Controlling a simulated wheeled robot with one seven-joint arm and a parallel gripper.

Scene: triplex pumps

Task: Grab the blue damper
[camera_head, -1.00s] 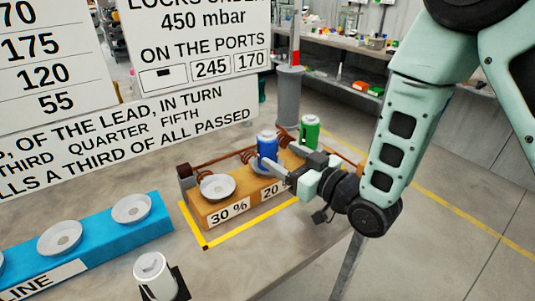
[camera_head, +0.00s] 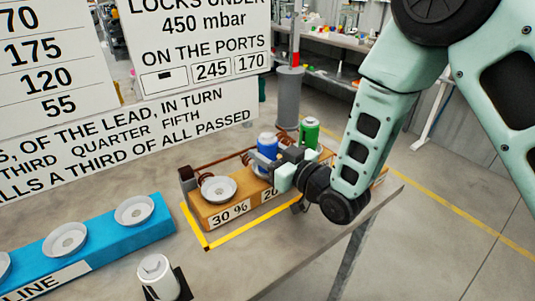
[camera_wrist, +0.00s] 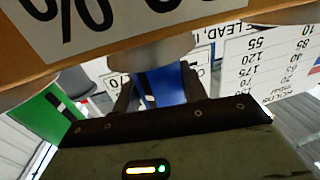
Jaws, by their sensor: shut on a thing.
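The blue damper (camera_head: 267,145) stands upright at the orange-brown block (camera_head: 205,213), above its second seat. My gripper (camera_head: 267,163) reaches it from the right and is shut on it. In the wrist view the blue damper (camera_wrist: 172,84) shows between the two dark fingers of my gripper (camera_wrist: 158,88). Its lower part is largely hidden by my gripper in the head view, so I cannot tell whether it still touches its seat.
A green damper (camera_head: 310,132) stands close behind my gripper. An empty dish (camera_head: 218,188) is at the block's left, with a brown rail behind it. A blue block (camera_head: 95,240) with dishes and a white damper (camera_head: 156,277) are front left. Large sign boards (camera_head: 200,40) rise behind.

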